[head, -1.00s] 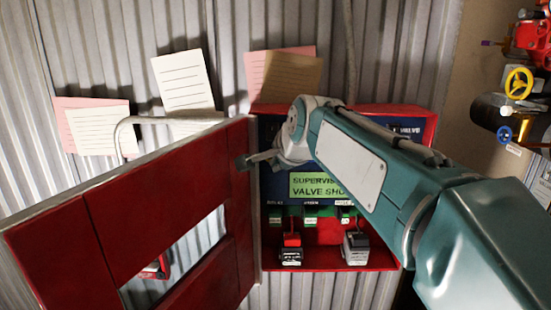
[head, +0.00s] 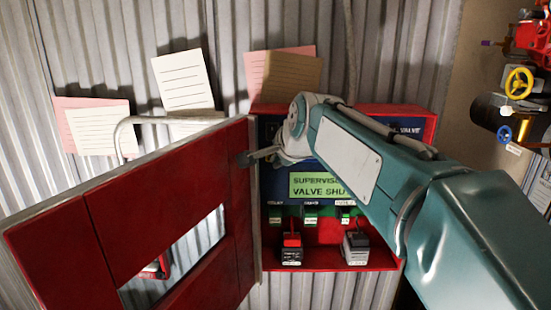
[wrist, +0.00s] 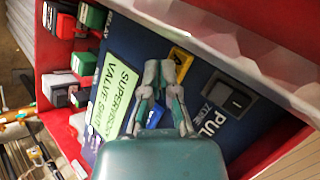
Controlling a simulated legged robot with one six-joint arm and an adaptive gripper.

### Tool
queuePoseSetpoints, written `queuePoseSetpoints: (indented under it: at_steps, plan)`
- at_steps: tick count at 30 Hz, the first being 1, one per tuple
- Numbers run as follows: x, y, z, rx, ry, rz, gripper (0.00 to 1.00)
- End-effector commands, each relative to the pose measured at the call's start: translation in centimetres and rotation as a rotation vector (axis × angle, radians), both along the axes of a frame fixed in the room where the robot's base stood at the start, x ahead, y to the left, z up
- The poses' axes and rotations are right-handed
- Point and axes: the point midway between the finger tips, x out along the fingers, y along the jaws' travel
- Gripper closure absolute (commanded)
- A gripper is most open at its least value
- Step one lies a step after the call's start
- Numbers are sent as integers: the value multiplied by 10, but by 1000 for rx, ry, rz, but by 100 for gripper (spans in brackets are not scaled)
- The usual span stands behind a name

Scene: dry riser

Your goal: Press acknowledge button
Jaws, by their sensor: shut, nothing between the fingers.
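The open red panel box (head: 383,258) has a dark blue face with a lit green display (head: 311,186) reading "SUPERVIS… VALVE SHU…". The display also shows in the wrist view (wrist: 113,95). My gripper (wrist: 158,70) is shut and empty in front of the blue face, beside the display. A yellow-edged part (wrist: 181,62) shows just past its fingertips. A blue part (wrist: 155,117) shows between its finger links. A dark square switch (wrist: 233,97) is to the right. I cannot read which is the acknowledge button or tell whether the fingertips touch.
The red door (head: 130,215) stands open on the left. Two batteries (head: 291,250) (head: 355,248) sit in the box bottom, below small green terminal blocks (head: 310,215). Paper notes (head: 183,80) hang on the corrugated wall. Red pipework with a yellow handwheel (head: 519,83) is at far right.

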Motion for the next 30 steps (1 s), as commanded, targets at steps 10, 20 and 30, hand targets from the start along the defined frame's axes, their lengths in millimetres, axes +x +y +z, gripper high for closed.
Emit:
queuePoseSetpoints:
  at_steps: [10, 20, 30]
  plan:
    - [4, 0, 0, 0, 1, 0, 100]
    - [7, 0, -1, 0, 1, 0, 100]
    - [6, 0, 0, 0, 1, 0, 100]
